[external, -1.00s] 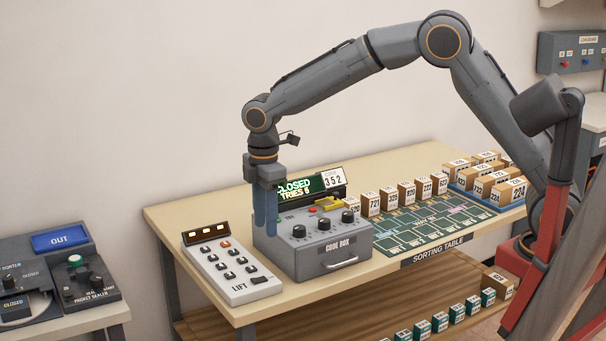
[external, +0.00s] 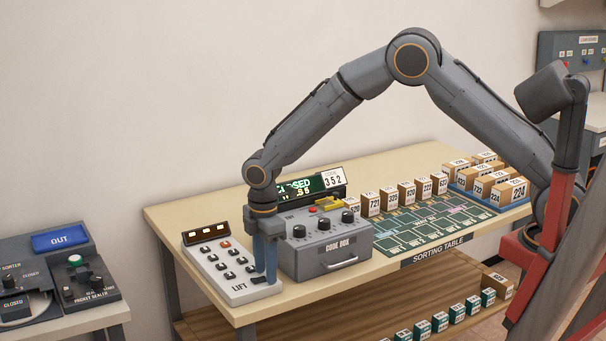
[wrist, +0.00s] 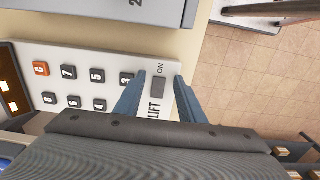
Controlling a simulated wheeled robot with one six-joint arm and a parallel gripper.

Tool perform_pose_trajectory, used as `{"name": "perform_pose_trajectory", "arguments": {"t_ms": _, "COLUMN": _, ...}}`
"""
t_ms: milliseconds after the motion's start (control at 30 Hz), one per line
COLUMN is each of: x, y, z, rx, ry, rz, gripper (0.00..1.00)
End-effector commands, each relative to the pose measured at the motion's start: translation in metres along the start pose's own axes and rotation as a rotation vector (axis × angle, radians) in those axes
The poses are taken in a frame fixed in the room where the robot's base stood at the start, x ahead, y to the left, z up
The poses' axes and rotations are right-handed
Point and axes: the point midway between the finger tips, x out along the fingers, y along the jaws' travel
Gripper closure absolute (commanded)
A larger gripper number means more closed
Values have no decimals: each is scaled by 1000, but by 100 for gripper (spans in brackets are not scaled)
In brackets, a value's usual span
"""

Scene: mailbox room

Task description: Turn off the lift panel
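The lift panel (external: 218,272) is a pale keypad box at the left end of the sorting table, with dark keys and one orange key. Its small display (external: 206,231) is lit with orange marks. A dark rocker switch (external: 259,280) sits at its near end by the word LIFT; in the wrist view the switch (wrist: 158,88) has ON printed beside it. My gripper (external: 266,281) points down over that end. In the wrist view its blue fingers (wrist: 160,82) are apart, one on each side of the switch, with nothing held. Contact with the panel cannot be told.
The grey code box (external: 327,262) with knobs and a handle stands close to the right of my gripper. A green display (external: 310,185) rises behind it. Boxes and a green sorting mat (external: 425,222) fill the table's right. The table's front edge is close to the panel.

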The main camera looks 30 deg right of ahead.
Motion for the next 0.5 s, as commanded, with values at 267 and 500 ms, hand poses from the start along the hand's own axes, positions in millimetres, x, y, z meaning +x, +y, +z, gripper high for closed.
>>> {"name": "perform_pose_trajectory", "arguments": {"t_ms": 267, "x": 2, "y": 0, "z": 0, "rx": 0, "ry": 0, "rz": 0, "gripper": 66}}
{"name": "perform_pose_trajectory", "arguments": {"t_ms": 500, "x": 2, "y": 0, "z": 0, "rx": 0, "ry": 0, "rz": 0, "gripper": 100}}
